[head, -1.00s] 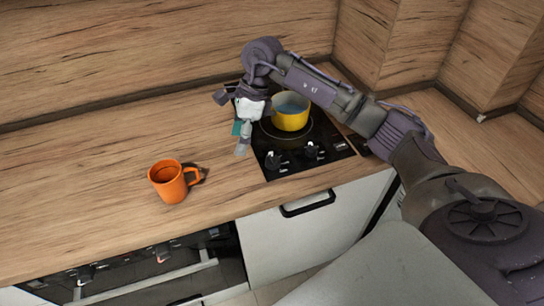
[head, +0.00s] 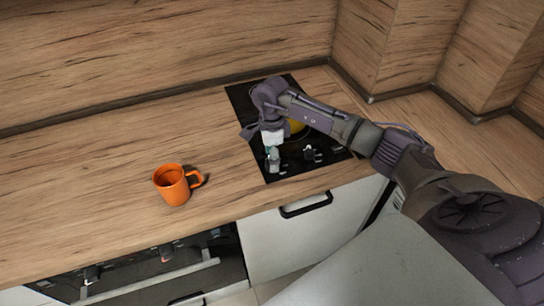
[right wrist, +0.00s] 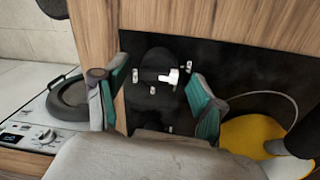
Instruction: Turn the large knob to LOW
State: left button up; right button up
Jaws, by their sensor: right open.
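The black hob (head: 243,100) is set in the wooden worktop. Two dark knobs sit near its front edge. In the head view my right gripper (head: 273,160) is over the left knob and mostly hides it; the right knob (head: 310,153) is clear of it. In the right wrist view the left knob (right wrist: 152,72), with a white pointer mark, lies between the spread teal fingers of my right gripper (right wrist: 160,74). The gripper is open, with visible gaps either side of the knob. Small white labels surround the knob, too small to read. My left gripper is not in view.
A yellow pot (head: 296,126) on the hob is mostly hidden behind my arm; it also shows in the right wrist view (right wrist: 250,140). An orange mug (head: 172,186) stands left on the worktop. A white appliance (right wrist: 22,125) is below. The left worktop is otherwise free.

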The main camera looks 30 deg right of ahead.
jog(key=shift+f, duration=0.8)
jog(key=c, duration=1.1)
jog(key=shift+m, duration=0.3)
jog(key=m+b, duration=0.2)
jog(key=m, duration=0.1)
jog(key=shift+m, duration=0.3)
jog(key=m+b, duration=0.1)
jog(key=m, duration=0.4)
jog(key=shift+b, duration=0.3)
jog(key=shift+r+m, duration=0.1)
jog(key=shift+m, duration=0.3)
